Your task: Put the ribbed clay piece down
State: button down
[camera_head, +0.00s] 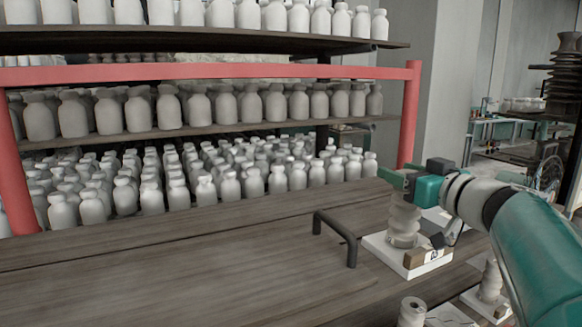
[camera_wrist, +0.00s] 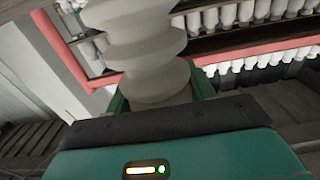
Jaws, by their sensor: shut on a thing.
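The ribbed clay piece (camera_head: 403,222) is pale grey with stacked rounded ridges. In the head view it is upright over a white board (camera_head: 378,243) at the right of the wooden table; whether its base touches the board I cannot tell. My gripper (camera_head: 408,184) is at the piece's upper end. In the wrist view the ribbed piece (camera_wrist: 140,45) fills the upper middle, between the green jaws of my gripper (camera_wrist: 160,92), which is shut on it. The dark front of the gripper hides the piece's nearest end there.
A small brown block (camera_head: 414,259) sits at the board's front edge, close to the piece. A dark bent rail (camera_head: 335,235) rises left of the board. Similar ribbed pieces (camera_head: 490,281) stand lower right. Shelves of pale bottles (camera_head: 200,110) stand behind. The table's left (camera_head: 170,265) is clear.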

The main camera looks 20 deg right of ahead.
jog(key=shift+s+d, duration=0.15)
jog(key=shift+s, duration=0.05)
jog(key=shift+f, duration=0.1)
jog(key=c, duration=0.5)
grip_release()
jog(key=shift+f, duration=0.1)
